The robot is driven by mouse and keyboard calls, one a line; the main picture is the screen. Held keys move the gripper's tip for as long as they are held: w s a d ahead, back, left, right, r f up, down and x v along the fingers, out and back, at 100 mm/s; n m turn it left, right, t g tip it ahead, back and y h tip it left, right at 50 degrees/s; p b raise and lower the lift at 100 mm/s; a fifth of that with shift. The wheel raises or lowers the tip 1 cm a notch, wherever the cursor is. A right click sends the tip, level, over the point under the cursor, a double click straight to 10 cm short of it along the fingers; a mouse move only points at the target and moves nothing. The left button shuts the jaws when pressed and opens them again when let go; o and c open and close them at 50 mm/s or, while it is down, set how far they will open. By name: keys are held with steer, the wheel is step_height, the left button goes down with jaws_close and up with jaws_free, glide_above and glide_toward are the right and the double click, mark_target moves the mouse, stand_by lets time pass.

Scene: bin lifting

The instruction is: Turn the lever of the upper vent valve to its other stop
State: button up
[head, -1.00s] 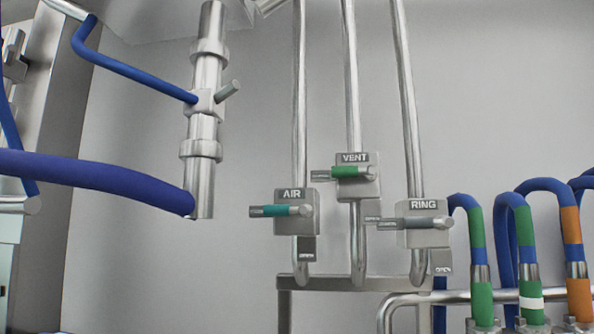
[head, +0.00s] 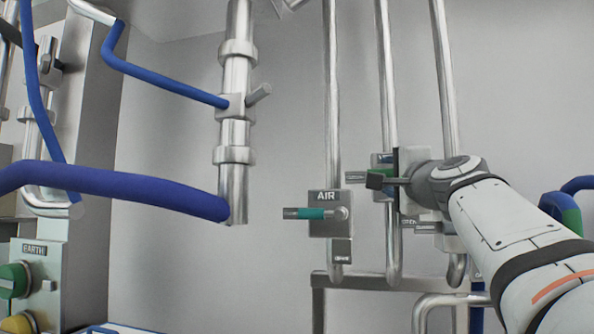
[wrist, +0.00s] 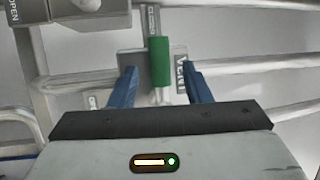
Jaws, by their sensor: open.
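The vent valve's lever has a green sleeve (wrist: 160,62) and points up in the wrist view, toward a plate marked CLOSED (wrist: 153,20). The valve body (wrist: 130,62) with its VENT label is behind it. My gripper (wrist: 160,78) is open, with one blue finger on each side of the lever. I see gaps between the fingers and the sleeve. In the head view my gripper (head: 378,170) is at the vent valve and hides most of it and its label. The lever's grey tip (head: 354,177) sticks out to the left, about level.
The AIR valve (head: 330,226), with a teal lever pointing left, is to the lower left. The RING valve (head: 425,227) is below, mostly behind my arm. Vertical steel pipes (head: 388,80) run close by. A thick blue hose (head: 120,188) crosses the left side.

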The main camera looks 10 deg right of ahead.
steer(key=shift+w+r+p, duration=0.2)
steer(key=shift+w+p, duration=0.1)
steer(key=shift+w, duration=0.65)
steer(key=shift+w+r+p, duration=0.15)
steer(key=shift+w+p, duration=0.1)
steer(key=shift+w, duration=0.7)
jaws_close()
steer(key=shift+a, duration=0.1)
